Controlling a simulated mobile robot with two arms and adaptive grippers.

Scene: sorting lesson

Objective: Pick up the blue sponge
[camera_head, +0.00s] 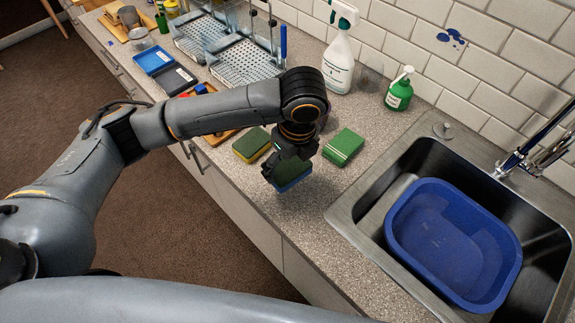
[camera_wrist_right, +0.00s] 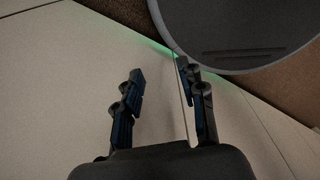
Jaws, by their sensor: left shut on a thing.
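The blue sponge (camera_head: 294,182) has a green top and a blue lower layer, and shows in the head view on or just above the counter. My left gripper (camera_head: 286,167) points down and is shut on it, hiding part of its top. I cannot tell whether the sponge touches the counter. My right gripper (camera_wrist_right: 159,72) shows in the right wrist view with its fingers apart and nothing between them.
A blue basin (camera_head: 400,225) sits in the sink (camera_head: 350,213). A spray bottle (camera_head: 339,62) and green soap bottle (camera_head: 399,93) stand behind.

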